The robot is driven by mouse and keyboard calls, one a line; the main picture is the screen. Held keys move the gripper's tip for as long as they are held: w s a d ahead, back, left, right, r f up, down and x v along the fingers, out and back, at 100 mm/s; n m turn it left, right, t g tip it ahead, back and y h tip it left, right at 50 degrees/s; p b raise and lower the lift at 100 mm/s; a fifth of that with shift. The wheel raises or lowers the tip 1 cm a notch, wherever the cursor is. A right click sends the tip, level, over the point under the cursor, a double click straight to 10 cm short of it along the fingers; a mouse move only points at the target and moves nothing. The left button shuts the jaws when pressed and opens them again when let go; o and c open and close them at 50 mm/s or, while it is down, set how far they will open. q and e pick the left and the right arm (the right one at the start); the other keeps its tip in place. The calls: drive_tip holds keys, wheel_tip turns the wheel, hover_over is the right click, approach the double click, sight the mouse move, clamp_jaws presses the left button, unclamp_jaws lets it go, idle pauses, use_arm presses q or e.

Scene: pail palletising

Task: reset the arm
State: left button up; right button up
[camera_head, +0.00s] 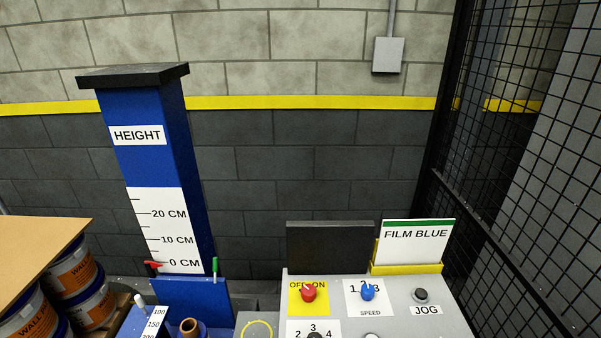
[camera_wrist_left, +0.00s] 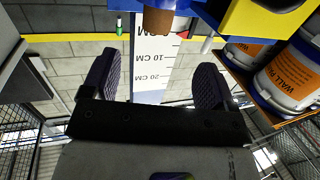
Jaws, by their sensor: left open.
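My left gripper (camera_wrist_left: 157,82) shows only in the left wrist view, its two dark ridged fingers spread wide with nothing between them. That view looks upside down. Beyond the fingers is the white height scale (camera_wrist_left: 153,62) with its 10 and 20 cm marks. In the head view the blue height column (camera_head: 150,105) stands upright at left, a red pointer (camera_head: 153,264) at 0 cm. Neither arm shows in the head view, and my right gripper is not in view.
A control panel (camera_head: 415,318) with red and blue knobs stands front right, with a FILM BLUE card (camera_head: 417,236) behind. Labelled pails (camera_head: 70,272) stand left under a brown sheet (camera_head: 35,248); pails (camera_wrist_left: 285,75) also show in the wrist view. Black mesh fence (camera_head: 530,150) closes the right.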

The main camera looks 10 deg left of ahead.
use_arm(q)
wheel_tip(320, 180, down, 4)
drive_tip(key=s+g+h, duration=0.2)
drive_tip(key=g, duration=0.4)
drive_tip(key=s+d+r+m+g+h, duration=0.4)
drive_tip(key=s+d+r+m+h, duration=0.1)
drive_tip(key=s+d+r, duration=0.9)
drive_tip(key=s+a+f+m+g+p, duration=0.1)
drive_tip(key=s+f, duration=0.1)
drive_tip(key=s, duration=0.4)
drive_tip(key=s+a+f+g+p, duration=0.1)
drive_tip(key=s+f+g, duration=0.15)
drive_tip(key=s, duration=0.45)
wheel_tip(320, 180, up, 37)
drive_tip(key=t+p, duration=0.1)
drive_tip(key=p, duration=3.6)
drive_tip(key=shift+w+r, duration=0.2)
drive_tip(key=shift+w, duration=0.25)
